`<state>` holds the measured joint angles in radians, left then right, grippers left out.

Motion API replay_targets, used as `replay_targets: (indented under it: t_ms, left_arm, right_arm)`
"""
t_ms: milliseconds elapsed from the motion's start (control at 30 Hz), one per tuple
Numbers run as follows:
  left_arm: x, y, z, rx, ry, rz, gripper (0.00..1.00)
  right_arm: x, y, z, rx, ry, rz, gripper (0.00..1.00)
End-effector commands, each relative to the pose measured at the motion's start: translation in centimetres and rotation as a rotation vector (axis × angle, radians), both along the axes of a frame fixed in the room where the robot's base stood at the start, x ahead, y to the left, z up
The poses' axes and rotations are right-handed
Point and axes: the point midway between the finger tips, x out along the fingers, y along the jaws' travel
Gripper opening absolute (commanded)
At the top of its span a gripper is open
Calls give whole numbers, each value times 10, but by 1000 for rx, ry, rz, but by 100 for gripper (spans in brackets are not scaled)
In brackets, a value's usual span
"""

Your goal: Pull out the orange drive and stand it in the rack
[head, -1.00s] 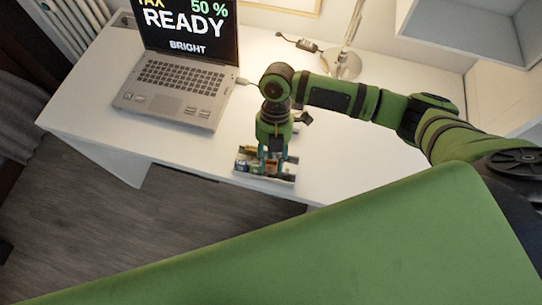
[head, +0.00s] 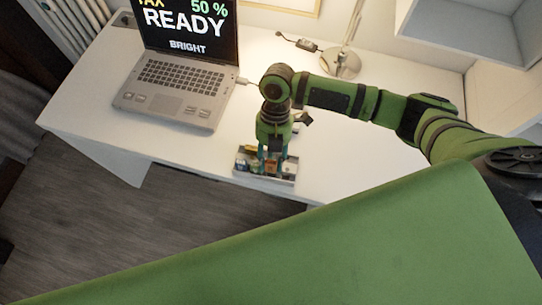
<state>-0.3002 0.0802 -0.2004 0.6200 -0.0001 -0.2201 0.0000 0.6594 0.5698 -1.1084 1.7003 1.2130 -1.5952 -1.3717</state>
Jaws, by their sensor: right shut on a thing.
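My right gripper (head: 270,164) points down at the front edge of the white desk. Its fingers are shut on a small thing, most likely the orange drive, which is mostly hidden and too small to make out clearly. The fingertips are at a small grey rack (head: 285,181) that holds several small coloured pieces. I cannot tell whether the held thing touches the rack floor. My left gripper is out of view.
An open laptop (head: 176,92) stands on the desk (head: 370,160) left of my right arm, with a cable in its right side. A small dark object (head: 304,118) lies behind the gripper. A lamp base (head: 341,64) stands at the back. The desk's right part is clear.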

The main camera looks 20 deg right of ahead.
Motion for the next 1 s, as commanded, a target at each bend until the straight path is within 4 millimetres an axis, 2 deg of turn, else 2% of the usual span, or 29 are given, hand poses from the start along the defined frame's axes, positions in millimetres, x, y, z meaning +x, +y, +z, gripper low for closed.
replay_targets:
  t_ms: [833,867,900,933,1000]
  left_arm:
    - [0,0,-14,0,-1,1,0]
    - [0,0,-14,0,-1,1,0]
    - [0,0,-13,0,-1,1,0]
    - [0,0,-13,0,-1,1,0]
    - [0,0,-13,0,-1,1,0]
  right_arm:
    - [0,0,-23,0,1,1,16]
    - [0,0,-22,0,1,1,43]
    - [0,0,-22,0,1,1,59]
    - [0,0,-22,0,1,1,63]
    - [0,0,-22,0,1,1,63]
